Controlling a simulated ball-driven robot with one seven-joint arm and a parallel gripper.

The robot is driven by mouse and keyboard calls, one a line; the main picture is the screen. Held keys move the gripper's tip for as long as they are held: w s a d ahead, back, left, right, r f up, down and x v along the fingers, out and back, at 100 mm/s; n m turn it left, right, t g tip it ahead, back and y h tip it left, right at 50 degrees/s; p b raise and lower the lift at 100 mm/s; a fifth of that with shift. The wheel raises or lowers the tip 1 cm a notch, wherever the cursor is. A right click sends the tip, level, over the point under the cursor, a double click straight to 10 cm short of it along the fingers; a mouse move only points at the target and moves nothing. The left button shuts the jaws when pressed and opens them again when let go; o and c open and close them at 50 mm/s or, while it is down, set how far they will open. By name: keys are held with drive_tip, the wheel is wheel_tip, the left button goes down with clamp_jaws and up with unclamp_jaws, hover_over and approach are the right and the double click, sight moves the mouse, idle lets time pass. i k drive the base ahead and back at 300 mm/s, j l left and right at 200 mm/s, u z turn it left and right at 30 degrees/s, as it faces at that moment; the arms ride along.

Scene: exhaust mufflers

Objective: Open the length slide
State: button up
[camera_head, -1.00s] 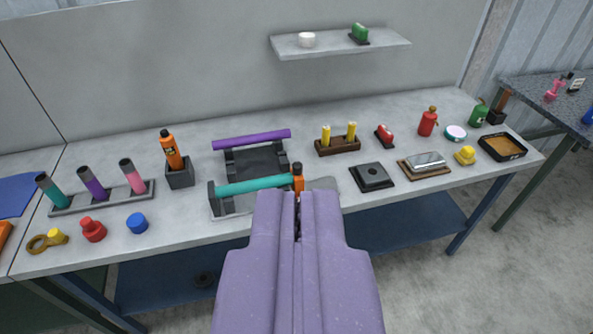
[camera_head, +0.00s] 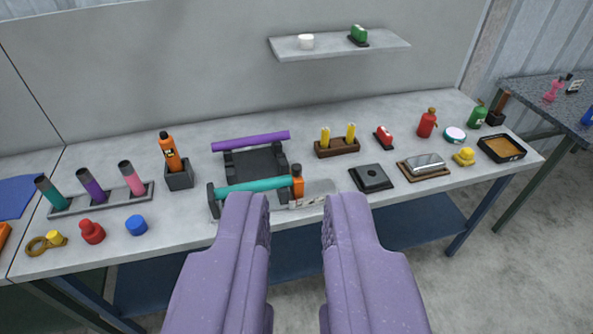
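A dark fixture (camera_head: 255,163) stands on the bench with a purple tube (camera_head: 250,141) across its back and a teal tube (camera_head: 252,186) across its front. An orange block with a dark top (camera_head: 297,186) stands at the teal tube's right end. It appears to sit on a flat grey plate with markings (camera_head: 318,192), which looks like the length slide. My gripper (camera_head: 297,208) is open and empty, its purple fingers wide apart. In the picture the orange block shows between and just above the fingertips. The left finger hides part of the fixture's front.
Left on the bench (camera_head: 190,215) are a rack of tubes (camera_head: 100,200), an orange bottle (camera_head: 170,153) in a holder and coloured caps. Right are a wooden block with yellow pegs (camera_head: 337,147), a black square base (camera_head: 371,178) and a tray (camera_head: 501,148). A shelf (camera_head: 340,45) hangs above.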

sight(298, 189)
drive_tip(key=i+j, duration=0.1)
drive_tip(key=i, duration=0.9)
drive_tip(key=i+j+z, duration=0.1)
drive_tip(key=i, duration=0.95)
